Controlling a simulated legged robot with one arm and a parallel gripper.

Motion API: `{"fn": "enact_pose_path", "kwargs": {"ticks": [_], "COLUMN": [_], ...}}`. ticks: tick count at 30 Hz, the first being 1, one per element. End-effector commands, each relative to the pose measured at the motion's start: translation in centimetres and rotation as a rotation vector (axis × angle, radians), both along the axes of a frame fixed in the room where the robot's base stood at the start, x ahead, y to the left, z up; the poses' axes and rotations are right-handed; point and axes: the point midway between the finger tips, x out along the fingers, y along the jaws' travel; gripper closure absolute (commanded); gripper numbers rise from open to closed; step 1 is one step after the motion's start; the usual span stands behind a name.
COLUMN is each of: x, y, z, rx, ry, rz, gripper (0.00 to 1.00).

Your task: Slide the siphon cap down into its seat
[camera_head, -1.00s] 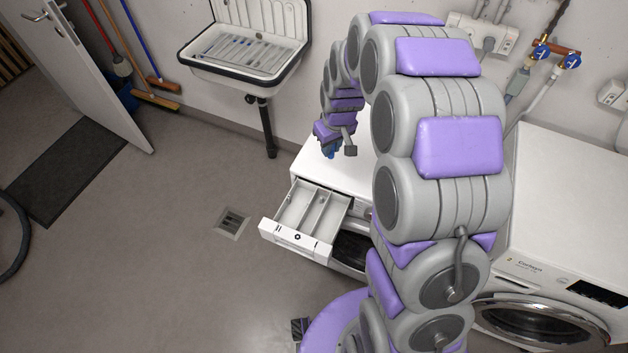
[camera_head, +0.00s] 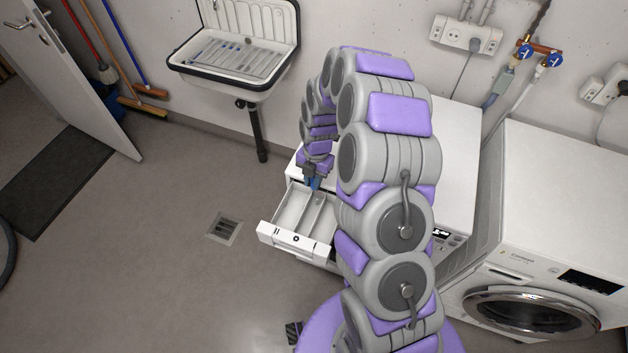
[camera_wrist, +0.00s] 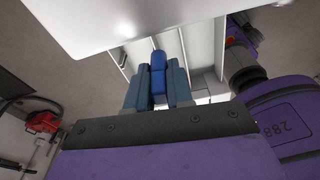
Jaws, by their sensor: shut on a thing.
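The siphon cap (camera_wrist: 158,68) is a small dark blue piece, seen in the wrist view between my gripper's fingers. My gripper (camera_wrist: 157,90) is shut on it, with one blue-grey finger on each side. In the head view my gripper (camera_head: 312,183) points down over the rear of the pulled-out detergent drawer (camera_head: 293,239), close to the front of the left washing machine. The white drawer has long compartments split by thin walls; it also shows beyond the cap in the wrist view (camera_wrist: 202,42). The seat is not clearly visible. I cannot tell whether the cap touches the drawer.
The left machine's white top (camera_head: 455,150) lies behind the drawer and is partly hidden by my arm. A second machine (camera_head: 565,220) stands at right. A sink (camera_head: 235,70) hangs on the back wall. The floor left of the drawer is clear around a drain (camera_head: 224,228).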

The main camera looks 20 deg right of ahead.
Motion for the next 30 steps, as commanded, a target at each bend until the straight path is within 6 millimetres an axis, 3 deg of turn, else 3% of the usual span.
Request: {"fn": "enact_pose_path", "kwargs": {"ticks": [7,19,30], "x": [-0.2,-0.2,-0.2], "y": [-0.7,0.0,-0.6], "z": [-0.6,-0.7,-1.8], "rx": [0.007,0.000,0.006], "ry": [0.000,0.001,0.004], "rz": [0.105,0.110,0.108], "gripper": [1.00,1.00,1.00]}}
